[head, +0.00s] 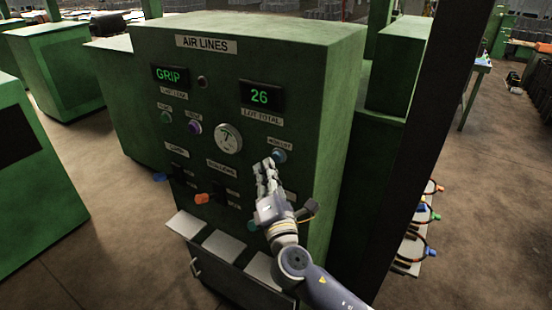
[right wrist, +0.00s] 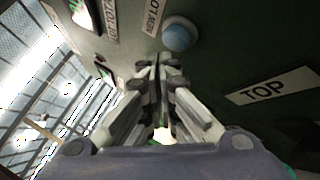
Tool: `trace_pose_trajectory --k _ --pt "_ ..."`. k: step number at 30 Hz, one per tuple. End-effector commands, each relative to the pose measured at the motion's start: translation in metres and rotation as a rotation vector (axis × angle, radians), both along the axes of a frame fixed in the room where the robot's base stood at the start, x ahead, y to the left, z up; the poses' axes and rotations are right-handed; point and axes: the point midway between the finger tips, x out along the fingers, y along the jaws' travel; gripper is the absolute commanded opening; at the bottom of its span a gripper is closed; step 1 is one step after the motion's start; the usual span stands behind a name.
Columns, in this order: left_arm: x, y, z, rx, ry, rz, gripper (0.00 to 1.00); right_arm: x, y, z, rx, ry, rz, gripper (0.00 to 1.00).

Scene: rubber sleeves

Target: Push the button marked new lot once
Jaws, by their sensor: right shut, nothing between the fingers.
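The new lot button (head: 279,156) is a round light-blue button at the right side of the green panel, under its NEW LOT label (head: 279,143). In the right wrist view the button (right wrist: 180,35) sits just beyond and slightly right of the fingertips. My right gripper (head: 268,164) is shut and empty, close in front of the panel, just below and left of the button. In the right wrist view its fingers (right wrist: 160,66) lie together; a small gap seems to separate them from the button. My left gripper is not in view.
The panel (head: 205,44) also carries a GRIP display (head: 170,74), a display reading 26 (head: 260,97), a round gauge (head: 228,138), a purple button (head: 194,127) and an orange knob (head: 203,198). A TOP label (right wrist: 270,87) lies right of my fingers. A dark post (head: 440,130) stands at right.

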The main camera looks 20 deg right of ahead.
Motion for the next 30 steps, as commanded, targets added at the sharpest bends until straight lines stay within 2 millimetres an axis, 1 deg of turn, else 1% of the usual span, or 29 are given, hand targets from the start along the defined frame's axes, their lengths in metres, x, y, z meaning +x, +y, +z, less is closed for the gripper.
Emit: trace_pose_trajectory --k 8,30 --pt "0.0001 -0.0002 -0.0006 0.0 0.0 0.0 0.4 0.0049 -0.0061 0.0002 0.0 0.0 0.0 0.0" --pt "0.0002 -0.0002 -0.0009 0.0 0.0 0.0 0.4 0.0078 -0.0102 0.0004 0.0 -0.001 -0.001 0.0"
